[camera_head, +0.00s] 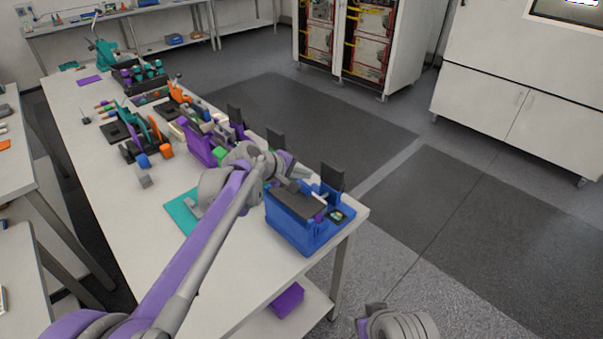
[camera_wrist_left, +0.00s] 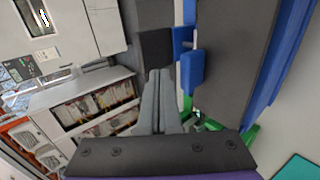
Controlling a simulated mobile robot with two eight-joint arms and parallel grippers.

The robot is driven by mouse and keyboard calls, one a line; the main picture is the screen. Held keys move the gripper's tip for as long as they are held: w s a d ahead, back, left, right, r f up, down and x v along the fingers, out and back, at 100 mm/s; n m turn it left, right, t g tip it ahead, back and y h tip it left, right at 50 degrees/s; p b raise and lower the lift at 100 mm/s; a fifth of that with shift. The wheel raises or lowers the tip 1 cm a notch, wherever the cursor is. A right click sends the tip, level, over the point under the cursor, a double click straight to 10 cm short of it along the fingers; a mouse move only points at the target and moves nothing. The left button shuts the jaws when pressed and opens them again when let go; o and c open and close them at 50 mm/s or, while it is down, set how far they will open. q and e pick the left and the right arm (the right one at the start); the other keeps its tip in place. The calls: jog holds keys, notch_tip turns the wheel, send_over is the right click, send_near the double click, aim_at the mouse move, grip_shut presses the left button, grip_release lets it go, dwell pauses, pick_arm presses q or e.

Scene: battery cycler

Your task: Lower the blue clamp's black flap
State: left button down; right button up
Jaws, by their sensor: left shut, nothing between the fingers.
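The blue clamp (camera_head: 292,234) stands at the near right corner of the long white table. Its black flap (camera_head: 332,177) stands upright at the clamp's far right side. A flat dark plate (camera_head: 297,200) lies across the clamp's top. My left gripper (camera_head: 303,174) is shut and empty, just left of the raised flap. In the left wrist view, the gripper's closed fingers (camera_wrist_left: 159,75) end close to a black block (camera_wrist_left: 156,48), which appears to be part of the flap; I cannot tell whether they touch. My right gripper's fingers are not in view.
Purple clamps (camera_head: 205,150) with upright black flaps stand behind my left arm. A teal mat (camera_head: 181,211) lies left of the blue clamp. Tools and parts fill the table's far half. Open floor (camera_head: 400,240) lies right of the table.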

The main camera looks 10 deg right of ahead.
pick_arm(q)
jog(key=shift+w+d+f, duration=0.15)
jog(key=shift+d+f, duration=0.05)
jog(key=shift+f, duration=0.05)
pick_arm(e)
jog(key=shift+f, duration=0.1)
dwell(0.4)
pick_arm(q)
notch_tip(320, 180, up, 14)
jog(key=p, duration=0.2)
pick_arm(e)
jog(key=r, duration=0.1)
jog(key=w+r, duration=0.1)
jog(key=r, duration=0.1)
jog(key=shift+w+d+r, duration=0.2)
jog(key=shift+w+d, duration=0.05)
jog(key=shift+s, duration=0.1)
